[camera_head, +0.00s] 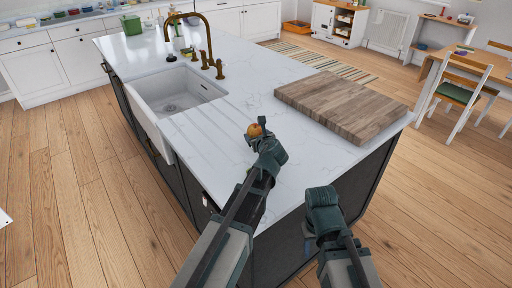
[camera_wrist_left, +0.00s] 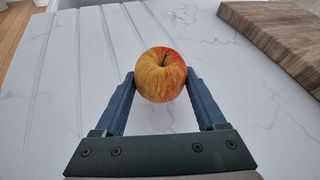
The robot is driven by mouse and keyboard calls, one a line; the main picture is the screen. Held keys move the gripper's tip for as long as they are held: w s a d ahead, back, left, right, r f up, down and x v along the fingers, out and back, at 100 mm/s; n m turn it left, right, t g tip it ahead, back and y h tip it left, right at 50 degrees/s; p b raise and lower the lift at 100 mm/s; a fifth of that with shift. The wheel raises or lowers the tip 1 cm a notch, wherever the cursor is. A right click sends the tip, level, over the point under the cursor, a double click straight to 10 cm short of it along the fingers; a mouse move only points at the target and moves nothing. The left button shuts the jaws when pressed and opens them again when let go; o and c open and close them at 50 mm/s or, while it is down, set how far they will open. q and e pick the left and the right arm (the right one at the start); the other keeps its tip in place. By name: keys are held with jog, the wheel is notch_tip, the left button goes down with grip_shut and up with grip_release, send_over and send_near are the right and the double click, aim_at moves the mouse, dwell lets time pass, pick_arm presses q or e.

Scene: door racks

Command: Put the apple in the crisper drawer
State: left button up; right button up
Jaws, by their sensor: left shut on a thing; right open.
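The apple (camera_wrist_left: 161,74), red and yellow with its stem up, is between the fingers of my left gripper (camera_wrist_left: 161,88) in the left wrist view. My left gripper is shut on it, at or just above the white island top; the exact height is hard to tell. In the head view the apple (camera_head: 254,130) shows small and orange at the tip of my left gripper (camera_head: 258,124). My right gripper (camera_head: 320,196) is by the island's near right edge, empty; its fingers are hard to make out. No crisper drawer shows in either view.
The white marble island (camera_head: 262,92) fills the middle, with a white sink (camera_head: 178,92) and brass faucet (camera_head: 205,40) at its left. A wooden cutting board (camera_head: 341,105) lies right of the apple. Wooden floor (camera_head: 70,190) is open to the left. A chair (camera_head: 462,95) stands far right.

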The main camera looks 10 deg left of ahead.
pick_arm(q)
jog(key=shift+f+b, duration=1.95)
jog(key=shift+r, duration=0.15)
jog(key=o, duration=1)
jog(key=shift+f, duration=0.2)
jog(key=o, duration=0.4)
jog(key=shift+r, duration=0.2)
